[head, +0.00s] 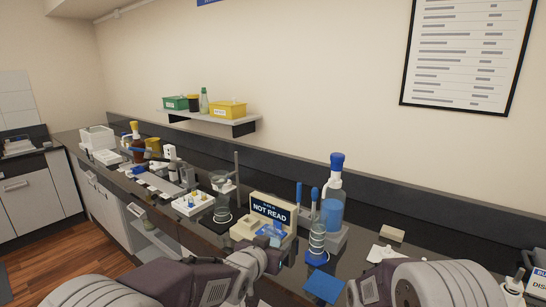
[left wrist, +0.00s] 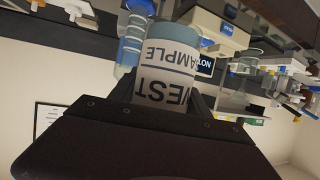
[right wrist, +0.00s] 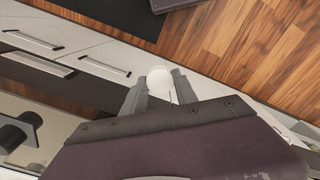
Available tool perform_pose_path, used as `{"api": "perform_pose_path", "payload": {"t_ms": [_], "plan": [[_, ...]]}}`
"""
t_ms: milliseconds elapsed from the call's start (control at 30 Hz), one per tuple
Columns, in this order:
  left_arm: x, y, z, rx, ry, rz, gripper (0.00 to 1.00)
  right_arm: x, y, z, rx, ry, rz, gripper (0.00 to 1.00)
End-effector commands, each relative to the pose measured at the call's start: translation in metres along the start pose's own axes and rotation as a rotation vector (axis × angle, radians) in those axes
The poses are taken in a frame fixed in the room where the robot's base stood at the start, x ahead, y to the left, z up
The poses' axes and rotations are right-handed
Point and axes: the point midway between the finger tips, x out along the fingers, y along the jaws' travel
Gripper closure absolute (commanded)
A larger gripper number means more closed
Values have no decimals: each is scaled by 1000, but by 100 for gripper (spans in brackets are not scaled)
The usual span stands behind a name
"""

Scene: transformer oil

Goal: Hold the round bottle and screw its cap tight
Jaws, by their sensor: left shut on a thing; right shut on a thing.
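The round bottle (left wrist: 168,78), bluish with a white label, is between the fingers of my left gripper (left wrist: 166,98) in the left wrist view. In the head view my left gripper (head: 272,258) is over the front of the bench, with the bluish bottle (head: 270,232) at its tip. My right gripper (right wrist: 158,88) is shut on a round white cap (right wrist: 158,78) in the right wrist view. In the head view only my right arm shows at the bottom right; its fingertips and the cap cannot be made out there. The bottle's mouth is not clearly visible.
A blue pad (head: 323,286) lies on the dark bench between my arms. A white rack (head: 193,202) is further left.

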Motion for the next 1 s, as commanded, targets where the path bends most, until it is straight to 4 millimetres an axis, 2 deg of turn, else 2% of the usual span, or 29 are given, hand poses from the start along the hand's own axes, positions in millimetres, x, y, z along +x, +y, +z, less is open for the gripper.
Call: {"api": "perform_pose_path", "payload": {"t_ms": [400, 533, 1000], "plan": [[0, 0, -1, 0, 3, 0, 100, 0, 0, -1, -5, 0, 0, 100], [1, -4, 7, 8, 2, 8, 100, 0, 0, 0, -5, 0, 0, 100], [7, -22, 94, 74, -3, 183, 100, 0, -1, 0, -5, 0, 0, 100]]}}
